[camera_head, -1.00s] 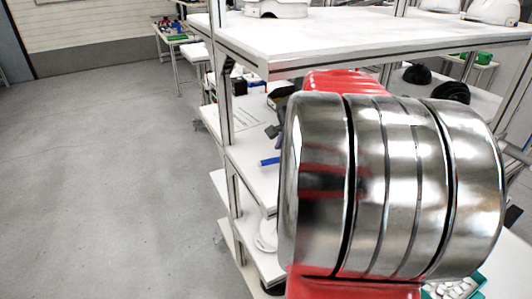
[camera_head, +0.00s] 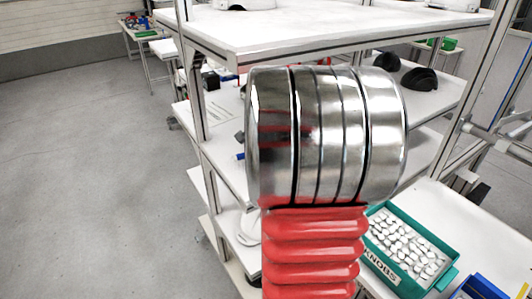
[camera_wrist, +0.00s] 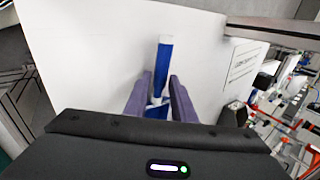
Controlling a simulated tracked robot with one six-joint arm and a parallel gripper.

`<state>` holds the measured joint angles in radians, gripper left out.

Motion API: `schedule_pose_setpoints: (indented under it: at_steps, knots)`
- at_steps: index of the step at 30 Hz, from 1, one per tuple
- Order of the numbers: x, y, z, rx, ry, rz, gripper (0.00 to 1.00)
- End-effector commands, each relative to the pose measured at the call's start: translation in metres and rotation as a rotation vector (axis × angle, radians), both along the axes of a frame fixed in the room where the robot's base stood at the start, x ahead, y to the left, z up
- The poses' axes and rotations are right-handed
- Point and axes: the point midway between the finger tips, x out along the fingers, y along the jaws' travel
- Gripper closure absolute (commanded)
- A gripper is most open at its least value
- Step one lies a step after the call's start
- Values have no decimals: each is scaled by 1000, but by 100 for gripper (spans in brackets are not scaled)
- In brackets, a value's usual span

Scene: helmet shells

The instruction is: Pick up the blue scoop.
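The blue scoop (camera_wrist: 164,57) lies on a white shelf in the wrist view. It has a long blue handle with a pale end, and more blue shows lower down between my fingers. My gripper (camera_wrist: 160,80) is open, its two purple fingers apart on either side of the scoop's line, with white shelf visible between. I cannot tell whether the fingers are level with the scoop or above it. In the head view only a small blue bit of the scoop (camera_head: 240,156) shows at the left of my arm, which hides the gripper.
A white shelf rack (camera_head: 330,35) surrounds the spot, with a top board above and a metal post (camera_head: 190,70) at left. A green bin of knobs (camera_head: 405,245) stands at lower right. Dark helmet shells (camera_head: 420,78) sit further back. Grey floor is free at left.

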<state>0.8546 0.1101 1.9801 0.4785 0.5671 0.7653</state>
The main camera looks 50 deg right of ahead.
Motion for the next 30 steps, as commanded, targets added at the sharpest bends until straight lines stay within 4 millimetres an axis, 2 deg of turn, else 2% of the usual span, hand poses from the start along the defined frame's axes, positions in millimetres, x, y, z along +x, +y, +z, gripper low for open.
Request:
schedule_pose_setpoints:
  at_steps: [17, 27, 30]
  knots:
    - [2, 0, -2, -1, -1, 1, 77]
    - [2, 0, -2, -1, -1, 2, 100]
    - [2, 0, -1, -1, -1, 2, 100]
